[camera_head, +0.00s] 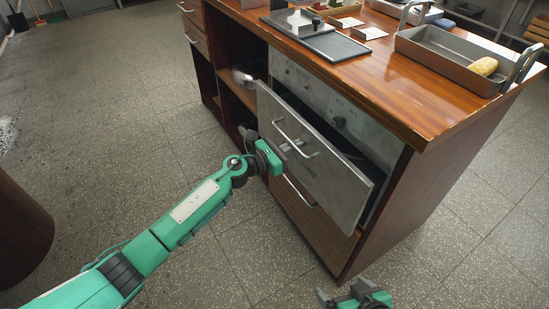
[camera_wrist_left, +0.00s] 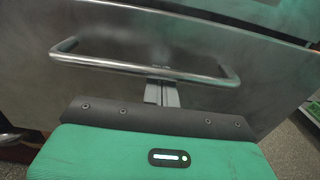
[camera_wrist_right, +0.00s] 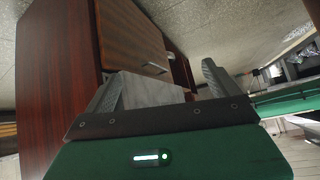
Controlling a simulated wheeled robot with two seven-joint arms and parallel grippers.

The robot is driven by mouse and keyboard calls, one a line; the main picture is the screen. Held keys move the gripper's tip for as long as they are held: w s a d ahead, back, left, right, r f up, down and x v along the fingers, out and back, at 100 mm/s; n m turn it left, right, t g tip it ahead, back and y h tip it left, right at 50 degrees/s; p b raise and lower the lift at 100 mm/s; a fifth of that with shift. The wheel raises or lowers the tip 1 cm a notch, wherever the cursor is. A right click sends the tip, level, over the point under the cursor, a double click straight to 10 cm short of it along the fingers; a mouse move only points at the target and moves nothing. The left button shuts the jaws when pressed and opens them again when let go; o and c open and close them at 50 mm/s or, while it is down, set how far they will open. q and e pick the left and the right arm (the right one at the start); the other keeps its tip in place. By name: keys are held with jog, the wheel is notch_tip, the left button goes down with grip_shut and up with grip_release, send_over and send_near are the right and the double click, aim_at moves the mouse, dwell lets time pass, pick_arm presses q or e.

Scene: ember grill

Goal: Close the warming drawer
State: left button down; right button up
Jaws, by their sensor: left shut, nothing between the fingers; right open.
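The warming drawer has a grey metal front (camera_head: 335,188) with a bar handle (camera_head: 296,139). It stands out from the wooden counter, and its dark inside shows behind the top edge. My left gripper (camera_head: 287,147) is shut and empty at the drawer front, beside the handle. In the left wrist view its closed fingers (camera_wrist_left: 161,92) point at the metal face just below the handle bar (camera_wrist_left: 145,70); I cannot tell whether they touch. My right gripper (camera_head: 341,295) is open and empty, low at the bottom edge, apart from the drawer. It also shows in the right wrist view (camera_wrist_right: 160,85).
A lower wooden drawer (camera_head: 312,213) with its own handle sits below. Open shelves (camera_head: 236,92) are to the left. The counter top (camera_head: 395,77) holds a metal pan (camera_head: 440,58) with a yellow item and a dark tray (camera_head: 335,44). The tiled floor in front is clear.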

aim_at(306, 140)
pick_arm(q)
jog(key=b+x, duration=0.1)
jog(key=x, duration=0.3)
jog(key=shift+w+d, duration=0.25)
jog(key=shift+d, duration=0.05)
jog(key=shift+r, duration=0.2)
pick_arm(e)
jog(key=a+t, duration=0.1)
jog(key=a, duration=0.1)
jog(key=w+a+t+y, duration=0.1)
jog(key=a, duration=0.1)
jog(key=shift+w+r+t+y, duration=0.1)
jog(key=shift+r+t+y, duration=0.05)
jog(key=shift+t+y, duration=0.2)
pick_arm(q)
jog(key=shift+r, duration=0.1)
